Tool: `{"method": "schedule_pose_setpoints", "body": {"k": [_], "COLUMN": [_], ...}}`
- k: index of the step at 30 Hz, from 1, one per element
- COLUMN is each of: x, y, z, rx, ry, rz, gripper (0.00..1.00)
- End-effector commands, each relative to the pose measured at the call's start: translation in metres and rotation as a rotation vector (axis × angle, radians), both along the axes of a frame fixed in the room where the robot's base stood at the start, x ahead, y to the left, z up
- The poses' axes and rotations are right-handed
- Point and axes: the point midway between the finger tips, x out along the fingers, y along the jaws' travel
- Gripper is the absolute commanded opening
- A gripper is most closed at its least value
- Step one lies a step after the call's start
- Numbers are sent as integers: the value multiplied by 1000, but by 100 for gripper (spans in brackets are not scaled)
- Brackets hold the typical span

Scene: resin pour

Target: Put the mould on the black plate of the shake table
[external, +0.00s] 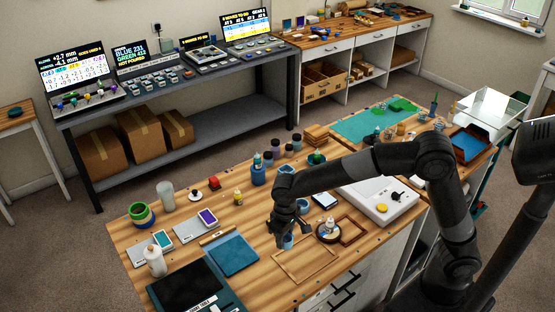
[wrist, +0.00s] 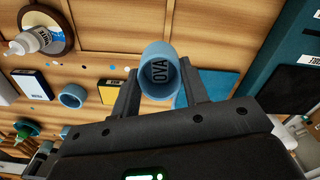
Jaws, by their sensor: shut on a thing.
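My gripper (external: 287,228) is shut on a blue cup-shaped mould (external: 286,242), which hangs above the wooden worktop. The shake table (external: 218,292) stands at the front left of the worktop, a teal-edged unit with a black plate (external: 183,286) on top. In the external view the black plate lies left of and apart from my gripper, and nothing is seen on it.
A blue mat (external: 233,255) lies between my gripper and the shake table. A thin wooden frame (external: 306,262) lies just below the gripper. A white bottle on a round stand (external: 329,231) is to the right. Jars and a white bottle (external: 155,262) stand along the worktop.

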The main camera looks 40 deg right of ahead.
Motion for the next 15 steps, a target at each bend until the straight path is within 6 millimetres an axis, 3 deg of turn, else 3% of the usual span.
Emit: {"method": "schedule_pose_setpoints", "body": {"k": [5, 8, 15], "x": [9, 26, 86], "y": [-11, -30, -117], "z": [-1, -4, -17], "rx": [-1, -1, -1], "ry": [1, 1, 2], "rz": [-20, -60, -224], "gripper": [18, 18, 18]}}
